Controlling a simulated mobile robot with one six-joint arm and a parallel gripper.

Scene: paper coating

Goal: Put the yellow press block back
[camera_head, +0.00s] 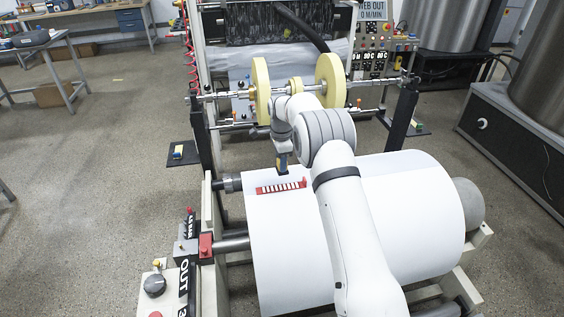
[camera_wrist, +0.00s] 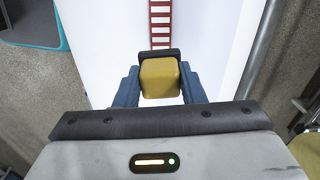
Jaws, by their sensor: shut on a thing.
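The yellow press block (camera_wrist: 160,80) is held between the two blue fingers of my gripper (camera_wrist: 160,88) in the wrist view. A dark piece shows at its far side. In the head view my gripper (camera_head: 282,163) points down over the left part of the large white paper roll (camera_head: 285,240). A red-and-white striped strip (camera_head: 281,187) lies on the roll just in front of the gripper. The strip also shows beyond the block in the wrist view (camera_wrist: 160,22). I cannot tell whether the block touches the paper.
Another dark pad (camera_head: 410,131) is at the right. Two cream discs (camera_head: 261,91) sit on the shaft behind my arm. A red-ended control box (camera_head: 206,246) is at left.

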